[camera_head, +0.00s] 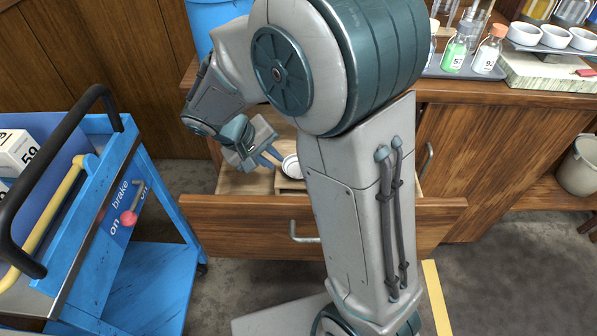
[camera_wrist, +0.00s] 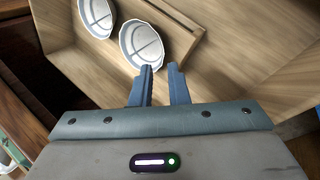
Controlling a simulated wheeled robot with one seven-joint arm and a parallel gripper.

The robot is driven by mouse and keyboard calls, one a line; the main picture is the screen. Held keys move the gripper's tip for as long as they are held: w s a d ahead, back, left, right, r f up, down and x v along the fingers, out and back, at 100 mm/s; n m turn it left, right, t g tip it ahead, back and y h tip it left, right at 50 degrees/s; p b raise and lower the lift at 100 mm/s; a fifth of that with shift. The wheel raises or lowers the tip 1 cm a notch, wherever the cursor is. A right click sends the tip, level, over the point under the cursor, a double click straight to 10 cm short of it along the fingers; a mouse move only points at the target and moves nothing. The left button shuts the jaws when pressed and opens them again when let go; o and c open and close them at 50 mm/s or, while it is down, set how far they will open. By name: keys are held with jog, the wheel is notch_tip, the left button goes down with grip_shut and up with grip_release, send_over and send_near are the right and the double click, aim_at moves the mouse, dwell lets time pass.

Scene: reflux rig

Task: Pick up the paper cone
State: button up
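Two white, round, fluted pieces that look like paper cones lie in the open drawer, each with a dark line across it. In the wrist view the nearer cone (camera_wrist: 142,46) is just beyond my fingertips, and the other cone (camera_wrist: 97,14) is at the upper left, cut by the frame edge. The head view shows one white cone (camera_head: 291,168), partly hidden by my arm. My gripper (camera_wrist: 160,68) is above the drawer with a gap between its fingers and nothing in it. It also shows in the head view (camera_head: 272,158), just left of the cone.
The wooden drawer (camera_head: 240,225) is pulled out, with a low divider (camera_wrist: 185,42) beside the cones. A blue cart (camera_head: 150,285) stands at the left. On the counter are a tray of bottles (camera_head: 455,55) and small white bowls (camera_head: 555,36). A bucket (camera_head: 578,168) is at the right.

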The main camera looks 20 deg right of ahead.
aim_at(284, 169)
jog(key=b+x, duration=0.1)
jog(key=x, duration=0.4)
jog(key=shift+f+b, duration=0.25)
jog(key=shift+b, duration=0.05)
grip_shut()
jog(key=shift+r, duration=0.1)
notch_tip(284, 169, up, 10)
jog(key=p, duration=0.3)
